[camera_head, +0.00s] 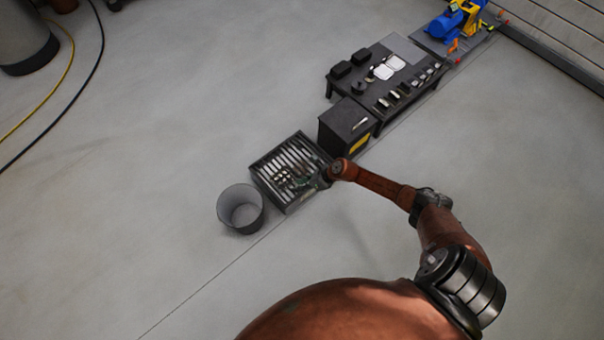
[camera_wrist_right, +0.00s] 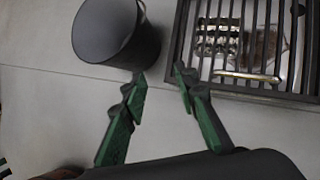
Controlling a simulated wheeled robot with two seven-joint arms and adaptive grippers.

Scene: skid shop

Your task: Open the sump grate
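The sump grate (camera_head: 268,170) is a dark, square frame with parallel slats, lying on top of a low box on the floor in the head view. Pale and brown items show between its bars. In the wrist view the grate (camera_wrist_right: 255,92) fills the top right, with a brass-coloured bar (camera_wrist_right: 245,76) near its near edge. My right gripper (camera_wrist_right: 160,80) has green-sided fingers spread apart with nothing between them. In the head view the right gripper (camera_head: 303,183) is over the grate's right part; contact cannot be told. My left gripper is not in view.
A grey bucket (camera_head: 241,209) stands just left of the grate and close to my fingers in the wrist view (camera_wrist_right: 108,32). A dark cabinet (camera_head: 343,128) and a tool-covered table (camera_head: 410,75) stand beyond it. Open floor lies left and below.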

